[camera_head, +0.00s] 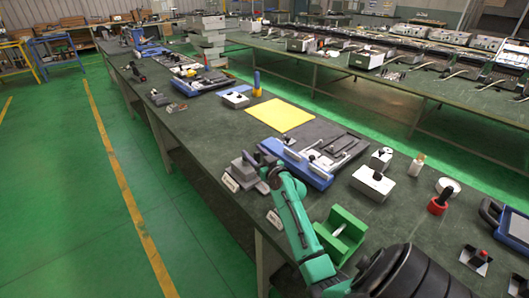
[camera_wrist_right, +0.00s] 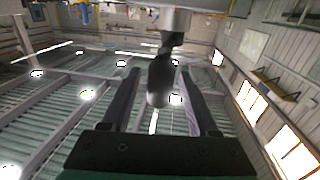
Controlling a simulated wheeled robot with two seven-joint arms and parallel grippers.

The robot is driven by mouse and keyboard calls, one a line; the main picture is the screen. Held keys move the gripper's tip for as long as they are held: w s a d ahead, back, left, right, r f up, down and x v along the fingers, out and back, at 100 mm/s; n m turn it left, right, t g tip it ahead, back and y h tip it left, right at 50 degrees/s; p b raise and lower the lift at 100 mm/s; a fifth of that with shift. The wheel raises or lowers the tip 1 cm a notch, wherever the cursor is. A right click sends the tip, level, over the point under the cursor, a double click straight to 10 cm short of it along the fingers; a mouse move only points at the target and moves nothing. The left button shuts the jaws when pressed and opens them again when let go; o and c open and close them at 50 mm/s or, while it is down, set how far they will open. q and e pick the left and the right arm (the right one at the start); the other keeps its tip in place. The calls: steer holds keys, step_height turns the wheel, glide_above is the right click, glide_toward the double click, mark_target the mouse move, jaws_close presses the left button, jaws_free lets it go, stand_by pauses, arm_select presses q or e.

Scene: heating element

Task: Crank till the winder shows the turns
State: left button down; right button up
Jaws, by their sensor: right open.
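A blue-based fixture (camera_head: 318,178) with grey metal parts stands on the bench, and I cannot tell for sure that it is the winder. No turn count can be read. My green right arm reaches up to its left end, where my right gripper (camera_head: 265,160) is beside the fixture and a small grey block (camera_head: 243,170). In the right wrist view my right gripper (camera_wrist_right: 160,78) is open, its two dark fingers on either side of a dark, round-ended handle (camera_wrist_right: 160,80) below a grey part. Contact cannot be told. My left gripper is not in view.
A yellow sheet (camera_head: 280,115) lies behind the fixture. The bench's left edge is close to the grey block. Bare bench shows left of the yellow sheet.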

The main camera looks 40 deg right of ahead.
steer(key=s+a+b, duration=0.2)
steer(key=s+b, duration=0.1)
steer(key=s, duration=1)
